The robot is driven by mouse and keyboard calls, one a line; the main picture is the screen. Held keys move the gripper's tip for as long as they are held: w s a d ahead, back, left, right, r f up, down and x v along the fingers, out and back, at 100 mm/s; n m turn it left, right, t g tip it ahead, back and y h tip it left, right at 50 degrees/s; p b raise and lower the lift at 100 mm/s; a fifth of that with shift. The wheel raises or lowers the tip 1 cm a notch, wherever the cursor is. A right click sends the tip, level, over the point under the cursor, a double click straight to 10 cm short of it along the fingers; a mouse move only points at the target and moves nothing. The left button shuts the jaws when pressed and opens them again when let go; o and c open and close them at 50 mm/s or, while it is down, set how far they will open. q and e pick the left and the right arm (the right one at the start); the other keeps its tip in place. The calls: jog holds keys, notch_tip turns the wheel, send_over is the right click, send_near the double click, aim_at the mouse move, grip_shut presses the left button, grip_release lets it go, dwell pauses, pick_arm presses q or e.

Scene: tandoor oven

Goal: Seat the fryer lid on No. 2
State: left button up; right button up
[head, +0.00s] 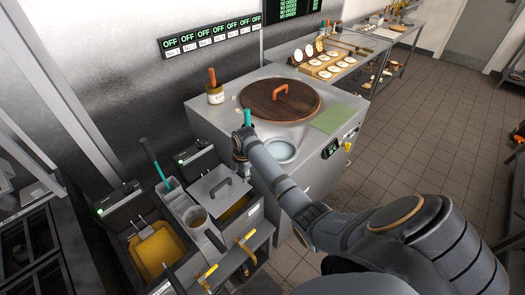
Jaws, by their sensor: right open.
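The fryer lid (207,192) is a flat grey metal plate with a dark arched handle (221,186). It lies over the right-hand fryer well, and golden oil (236,208) shows past its right front edge, so it does not cover the whole opening. I cannot tell whether it is level. The left-hand well (158,254) is uncovered and golden. The fryer number labels are too small to read. My right gripper (240,169) is open and empty, pointing down behind and to the right of the handle, apart from it. My left gripper is out of view.
A tandoor counter with a round wooden cover (278,105) stands behind. A container (197,219) and a teal-handled tool (153,160) stand between the wells. Yellow-handled tools (245,240) hang in front.

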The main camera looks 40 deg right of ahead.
jog(key=w+d+r+m+b, duration=0.1)
jog(key=w+d+r+b, duration=0.1)
jog(key=d+r+b, duration=0.4)
notch_tip(320, 180, up, 4)
jog(key=shift+w+r, duration=0.1)
jog(key=shift+w, duration=0.05)
jog(key=shift+d, duration=0.1)
